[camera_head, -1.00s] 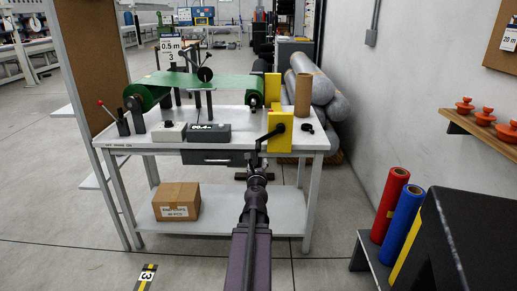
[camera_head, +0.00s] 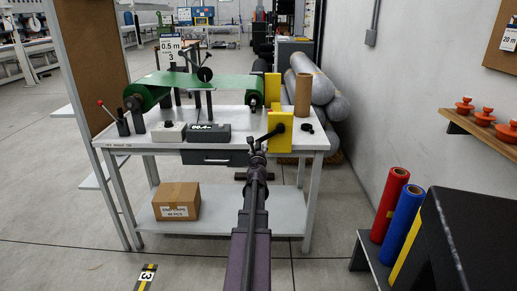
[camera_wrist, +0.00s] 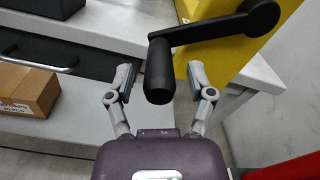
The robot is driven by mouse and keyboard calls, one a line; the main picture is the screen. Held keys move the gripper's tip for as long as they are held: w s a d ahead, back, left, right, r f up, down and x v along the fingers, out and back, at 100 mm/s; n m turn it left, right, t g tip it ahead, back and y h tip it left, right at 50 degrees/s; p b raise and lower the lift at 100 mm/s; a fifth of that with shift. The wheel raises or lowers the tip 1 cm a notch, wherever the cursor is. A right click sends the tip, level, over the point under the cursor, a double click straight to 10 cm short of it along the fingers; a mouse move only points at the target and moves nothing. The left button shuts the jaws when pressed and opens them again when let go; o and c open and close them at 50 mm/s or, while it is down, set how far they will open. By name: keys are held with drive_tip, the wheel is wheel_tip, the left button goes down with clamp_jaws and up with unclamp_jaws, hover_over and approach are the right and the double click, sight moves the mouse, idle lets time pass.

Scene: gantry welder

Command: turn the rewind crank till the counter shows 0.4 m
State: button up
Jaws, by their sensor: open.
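The black rewind crank (camera_head: 270,134) is on a yellow stand (camera_head: 281,142) at the bench's right front. In the wrist view its arm (camera_wrist: 215,29) runs from a hub at upper right down-left to a thick round handle (camera_wrist: 159,72). My gripper (camera_wrist: 162,88) is open, one finger on each side of the handle; gaps show on both sides. In the head view my gripper (camera_head: 257,149) is just below the crank and partly overlaps its handle. The dark counter box (camera_head: 210,133) has a small display that seems to read 00.4 m, though it is hard to read.
Green web (camera_head: 185,80) runs between two rolls on the bench (camera_head: 150,136). A box (camera_head: 176,201) is on the lower shelf. Red and blue rolls (camera_head: 391,205) stand at right.

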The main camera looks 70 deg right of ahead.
drive_tip(key=shift+w+d, duration=0.2)
drive_tip(key=shift+d, duration=0.45)
clamp_jaws()
drive_tip(key=shift+w, duration=0.1)
